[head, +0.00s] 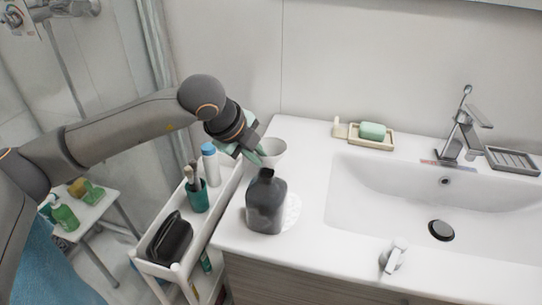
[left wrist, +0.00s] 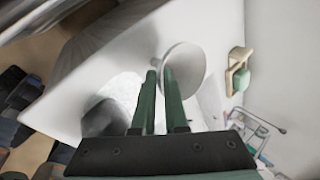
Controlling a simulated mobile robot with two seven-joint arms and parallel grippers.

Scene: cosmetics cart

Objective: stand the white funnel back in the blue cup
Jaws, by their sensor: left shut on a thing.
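A white funnel (head: 272,151) is at the back left of the white counter. In the left wrist view, its round mouth (left wrist: 186,72) lies just beyond my fingertips. My left gripper (head: 258,155) reaches in from the left and is shut on the funnel; the exact grip spot is partly hidden by the fingers. In the left wrist view, the two green fingers (left wrist: 159,75) stand close together at the funnel's narrow part. I cannot make out a clearly blue cup; a teal cup (head: 197,198) with brushes stands in the white cart. My right gripper is not in view.
A dark bottle (head: 266,205) stands on a white round mat (head: 293,211) in front of the funnel. The white cart (head: 217,208) also holds a blue-capped bottle (head: 210,165) and a black pouch (head: 170,242). A soap dish (head: 385,144) and sink (head: 355,205) lie to the right.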

